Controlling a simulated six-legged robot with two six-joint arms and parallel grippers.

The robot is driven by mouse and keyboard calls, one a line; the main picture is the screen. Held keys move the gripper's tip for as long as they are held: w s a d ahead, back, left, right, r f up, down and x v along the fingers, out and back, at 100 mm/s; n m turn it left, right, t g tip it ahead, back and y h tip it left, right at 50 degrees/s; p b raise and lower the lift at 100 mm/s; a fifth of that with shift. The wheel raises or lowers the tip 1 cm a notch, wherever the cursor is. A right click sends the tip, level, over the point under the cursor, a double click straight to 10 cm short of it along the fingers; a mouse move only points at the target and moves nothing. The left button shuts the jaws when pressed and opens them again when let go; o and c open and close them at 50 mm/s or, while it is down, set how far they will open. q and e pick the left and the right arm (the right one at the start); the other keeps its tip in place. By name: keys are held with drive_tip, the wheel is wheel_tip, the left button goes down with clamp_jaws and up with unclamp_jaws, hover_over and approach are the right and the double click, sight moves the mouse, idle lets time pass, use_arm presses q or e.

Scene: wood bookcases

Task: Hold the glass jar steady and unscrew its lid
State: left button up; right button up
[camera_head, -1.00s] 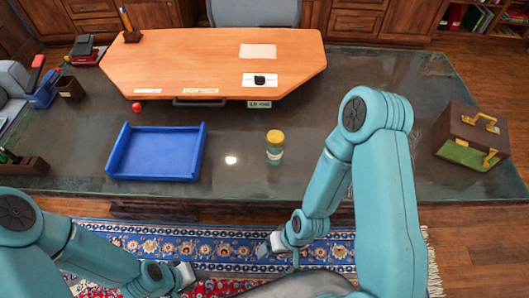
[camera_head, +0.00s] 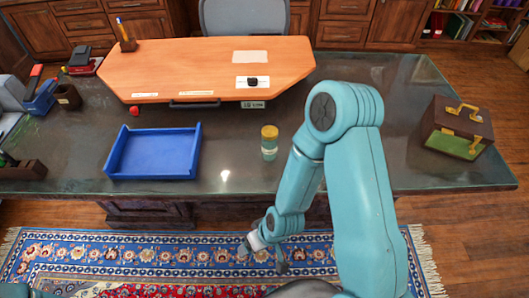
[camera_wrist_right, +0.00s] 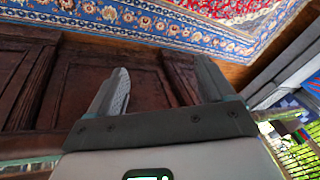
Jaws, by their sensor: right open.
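The glass jar (camera_head: 269,151) stands upright on the dark glass-topped desk, with its yellow lid (camera_head: 269,132) on top. My right gripper (camera_head: 262,254) hangs in front of the desk, above the rug and below the desktop, apart from the jar. In the right wrist view my right gripper (camera_wrist_right: 155,85) has its two fingers apart with nothing between them; the jar does not show there. My left gripper is out of the head view.
A blue tray (camera_head: 154,152) lies left of the jar. An orange raised board (camera_head: 205,68) is behind it. A brown case (camera_head: 455,127) stands at the right. The desk's front edge (camera_head: 230,190) lies between my right gripper and the jar. Desktop around the jar is clear.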

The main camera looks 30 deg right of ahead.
drive_tip(key=w+d+r+t+h+b, duration=0.1)
drive_tip(key=w+d+t+b, duration=0.1)
drive_tip(key=w+d+b, duration=0.3)
drive_tip(key=m+t+h+b, duration=0.3)
drive_tip(key=t+h+b, duration=0.2)
drive_tip(key=t+b, duration=0.45)
approach(272, 147)
drive_tip(key=shift+g, duration=0.65)
drive_tip(key=b+x, duration=0.2)
drive_tip(key=x, duration=0.5)
drive_tip(key=shift+w+d+r, duration=0.1)
drive_tip(key=shift+w, duration=0.1)
drive_tip(key=shift+n, duration=0.3)
drive_tip(key=x, duration=0.5)
drive_tip(key=shift+w+r, duration=0.1)
drive_tip(key=shift+w, duration=0.35)
